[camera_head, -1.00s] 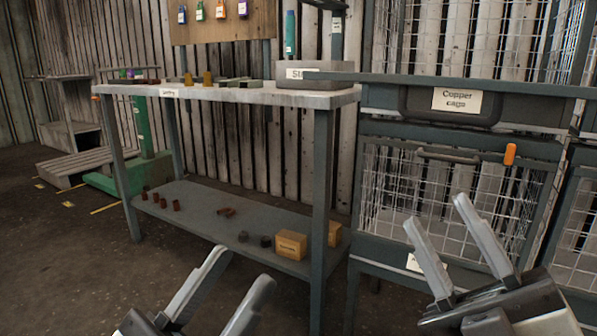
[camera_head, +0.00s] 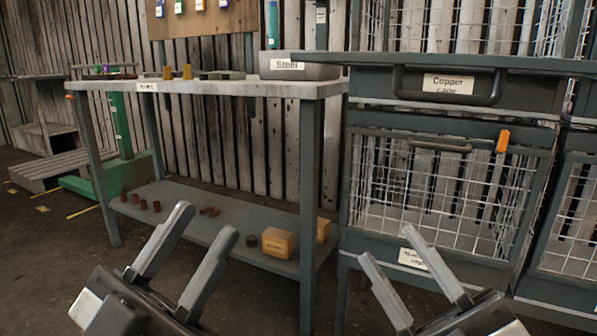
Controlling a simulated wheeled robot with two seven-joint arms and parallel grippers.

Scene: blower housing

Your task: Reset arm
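My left gripper (camera_head: 190,258) is at the lower left of the head view, in front of the workbench's lower shelf. Its two grey fingers stand apart with nothing between them. My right gripper (camera_head: 392,255) is at the lower right, in front of the wire cage. Its fingers are also apart and empty. The rest of both arms is mostly out of the frame.
A workbench (camera_head: 230,90) carries small parts and a grey bin labelled Steel (camera_head: 298,67). Its lower shelf (camera_head: 185,215) holds brown cylinders and wooden boxes (camera_head: 278,242). Open floor lies left.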

